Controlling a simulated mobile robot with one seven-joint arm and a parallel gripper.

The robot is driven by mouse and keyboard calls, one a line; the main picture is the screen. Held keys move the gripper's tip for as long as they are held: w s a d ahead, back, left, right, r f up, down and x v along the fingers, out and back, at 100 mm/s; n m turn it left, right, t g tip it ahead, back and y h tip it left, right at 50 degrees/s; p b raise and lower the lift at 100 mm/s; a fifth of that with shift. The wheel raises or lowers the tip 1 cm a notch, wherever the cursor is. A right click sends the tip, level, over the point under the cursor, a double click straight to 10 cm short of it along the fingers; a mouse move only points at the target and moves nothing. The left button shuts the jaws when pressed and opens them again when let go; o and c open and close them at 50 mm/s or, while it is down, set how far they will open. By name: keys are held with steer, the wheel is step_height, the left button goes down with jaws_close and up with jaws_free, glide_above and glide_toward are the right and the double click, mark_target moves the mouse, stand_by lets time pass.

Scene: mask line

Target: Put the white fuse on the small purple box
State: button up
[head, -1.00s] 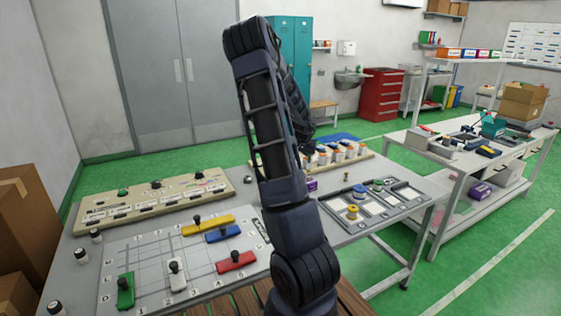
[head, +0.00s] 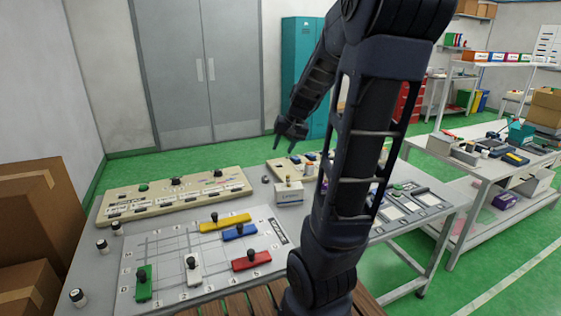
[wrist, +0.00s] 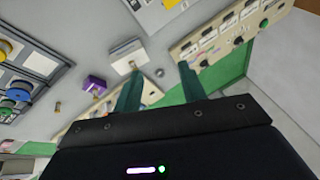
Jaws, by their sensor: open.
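My gripper (head: 284,134) is open and empty, raised above the far side of the table in the head view. Its two dark green fingers stand apart in the wrist view (wrist: 159,71). The small purple box (wrist: 95,84) lies left of the fingers in the wrist view; in the head view my arm seems to hide it. A white box (head: 289,195) with a small brass-coloured piece on top stands below my gripper; it also shows in the wrist view (wrist: 125,51). I cannot clearly tell which thing is the white fuse.
A gridded board (head: 178,277) with several coloured knobbed blocks lies at the front. A long beige panel (head: 150,202) with switches stands behind it. A grey tray panel (head: 425,205) is on the right. Small black-and-white jars (head: 78,298) stand along the left edge.

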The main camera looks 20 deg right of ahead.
steer(key=s+a+r+n, duration=0.1)
steer(key=s+a, duration=0.2)
steer(key=s, duration=0.3)
steer(key=s+a+r+n+h, duration=0.1)
steer(key=s+a+r, duration=0.1)
steer(key=s, duration=0.5)
steer(key=s+a+r+n+h, duration=0.1)
steer(key=s+a, duration=0.3)
steer(key=s, duration=0.2)
steer(key=shift+s+a+r+n, duration=0.25)
steer(key=shift+s+r+n, duration=0.05)
steer(key=shift+n, duration=0.1)
